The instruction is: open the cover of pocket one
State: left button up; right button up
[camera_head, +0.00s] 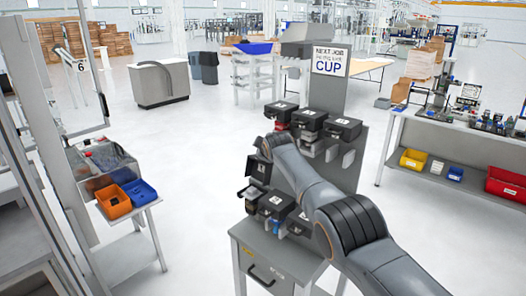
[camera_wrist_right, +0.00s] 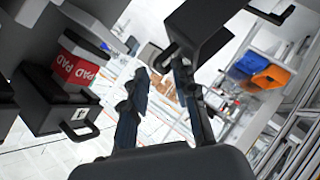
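A grey rack (camera_head: 345,180) carries several pockets with black covers and white labels in the head view: an upper row (camera_head: 310,116) and lower ones (camera_head: 275,203). The label digits are too small to read there, so I cannot tell which is pocket one. In the right wrist view, a black pocket cover (camera_wrist_right: 205,22) with a handle is at the top, just beyond the fingertips. Another labelled black pocket (camera_wrist_right: 60,108) is at the left. My right gripper (camera_wrist_right: 160,70) is open and empty, its fingers apart. In the head view my right arm hides part of the rack. My left gripper is out of view.
A red and white box marked PAD (camera_wrist_right: 75,62) is by the left pocket. A sign reading NEXT JOB and CUP (camera_head: 331,62) tops the rack. An orange bin (camera_head: 113,201) and a blue bin (camera_head: 140,193) stand at the left. A workbench (camera_head: 450,140) is at the right.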

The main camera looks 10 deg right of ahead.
jog(key=shift+f, duration=0.1)
dwell(0.3)
jog(key=shift+s, duration=0.15)
jog(key=shift+s+r, duration=0.2)
jog(key=shift+s, duration=0.05)
jog(key=shift+s+r, duration=0.3)
jog(key=shift+s, duration=0.35)
jog(key=v, duration=1)
jog(key=shift+d, duration=0.1)
